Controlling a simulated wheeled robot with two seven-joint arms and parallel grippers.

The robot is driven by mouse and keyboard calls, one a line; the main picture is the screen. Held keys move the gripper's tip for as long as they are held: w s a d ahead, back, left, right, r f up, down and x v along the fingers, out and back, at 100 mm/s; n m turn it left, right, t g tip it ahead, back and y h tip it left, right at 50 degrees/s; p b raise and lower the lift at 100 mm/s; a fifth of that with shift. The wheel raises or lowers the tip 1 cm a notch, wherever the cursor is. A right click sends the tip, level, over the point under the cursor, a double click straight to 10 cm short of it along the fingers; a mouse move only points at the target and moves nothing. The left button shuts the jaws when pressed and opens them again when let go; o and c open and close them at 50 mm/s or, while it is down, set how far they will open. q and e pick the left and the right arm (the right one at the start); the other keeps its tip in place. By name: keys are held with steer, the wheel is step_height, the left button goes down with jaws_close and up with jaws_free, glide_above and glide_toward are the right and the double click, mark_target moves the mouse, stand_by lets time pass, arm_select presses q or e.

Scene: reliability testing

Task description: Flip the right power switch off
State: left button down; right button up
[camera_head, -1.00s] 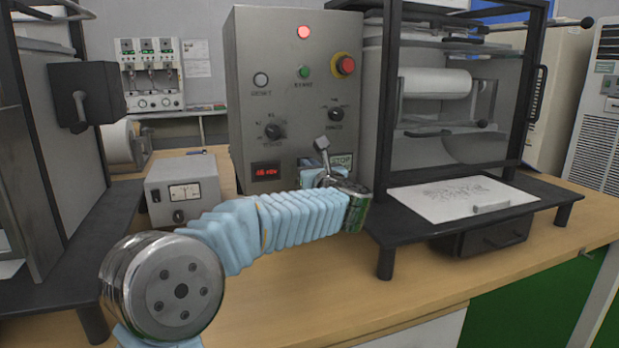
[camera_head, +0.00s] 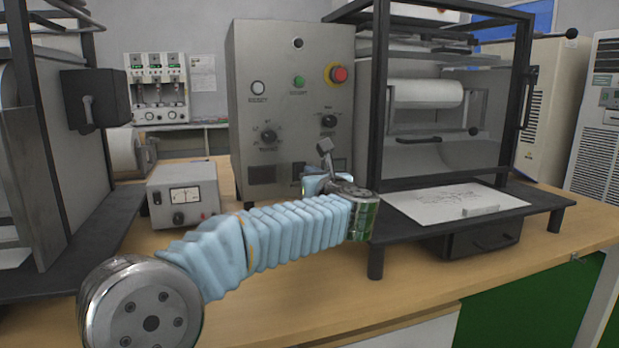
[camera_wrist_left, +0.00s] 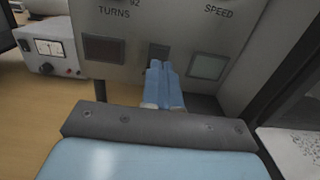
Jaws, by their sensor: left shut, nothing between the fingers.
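The grey control box (camera_head: 293,95) stands upright at the back of the wooden bench. Low on its front, the left wrist view shows a small dark switch (camera_wrist_left: 158,52) between a dark reddish window (camera_wrist_left: 104,49) and a grey-green window (camera_wrist_left: 208,66). The lamp (camera_head: 298,43) on top and the lower left display (camera_head: 262,174) are dark. My left gripper (camera_head: 314,185) is shut and empty, close in front of the switch; its blue fingers also show in the left wrist view (camera_wrist_left: 160,72). They hide the switch's lower part, so contact cannot be told. My right gripper is not in view.
A small meter box (camera_head: 183,194) stands left of the control box. A black-framed machine (camera_head: 375,215) with a paper sheet stands close on the right. Another dark machine (camera_head: 88,235) stands at the left. The bench front (camera_head: 330,310) is clear.

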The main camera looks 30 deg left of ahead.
arm_select(q)
steer(key=b+v, duration=0.1)
steer(key=v, duration=0.6)
steer(key=shift+r, duration=0.55)
steer(key=shift+w, duration=0.15)
